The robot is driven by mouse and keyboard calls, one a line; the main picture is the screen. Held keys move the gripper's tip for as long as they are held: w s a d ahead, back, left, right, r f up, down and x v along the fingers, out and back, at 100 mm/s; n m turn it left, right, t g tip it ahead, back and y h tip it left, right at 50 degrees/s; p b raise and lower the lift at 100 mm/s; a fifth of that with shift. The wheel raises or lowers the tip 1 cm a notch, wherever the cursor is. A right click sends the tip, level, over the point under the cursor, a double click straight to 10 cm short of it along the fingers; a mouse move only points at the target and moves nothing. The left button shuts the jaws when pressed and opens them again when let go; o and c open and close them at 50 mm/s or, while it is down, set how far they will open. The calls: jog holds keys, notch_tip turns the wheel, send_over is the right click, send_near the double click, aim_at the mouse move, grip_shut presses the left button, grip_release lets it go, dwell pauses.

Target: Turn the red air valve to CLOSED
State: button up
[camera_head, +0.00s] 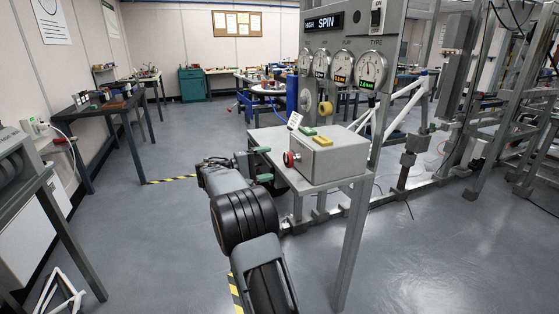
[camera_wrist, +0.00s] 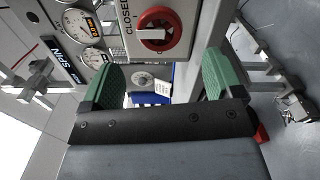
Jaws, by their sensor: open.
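The red air valve (camera_head: 289,158) is a round knob on the left face of a grey box (camera_head: 335,162) on a small metal stand. In the wrist view the red valve (camera_wrist: 157,30) shows at the top, beside the word CLOSED, which reads sideways. In the wrist view my gripper (camera_wrist: 161,78) is open and empty, and the valve lies above the gap between the fingers. The gripper does not appear to touch the valve.
A green button (camera_head: 308,131) and a yellow button (camera_head: 322,140) are on top of the box. Gauges (camera_head: 371,69) and a SPIN sign (camera_head: 325,22) are on the frame behind. A dark table (camera_head: 105,105) stands at the left. Floor around my arm is clear.

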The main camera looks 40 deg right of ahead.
jog(key=v, duration=0.6)
jog(key=shift+a+p, duration=0.2)
jog(key=shift+p, duration=0.15)
jog(key=shift+w, duration=0.15)
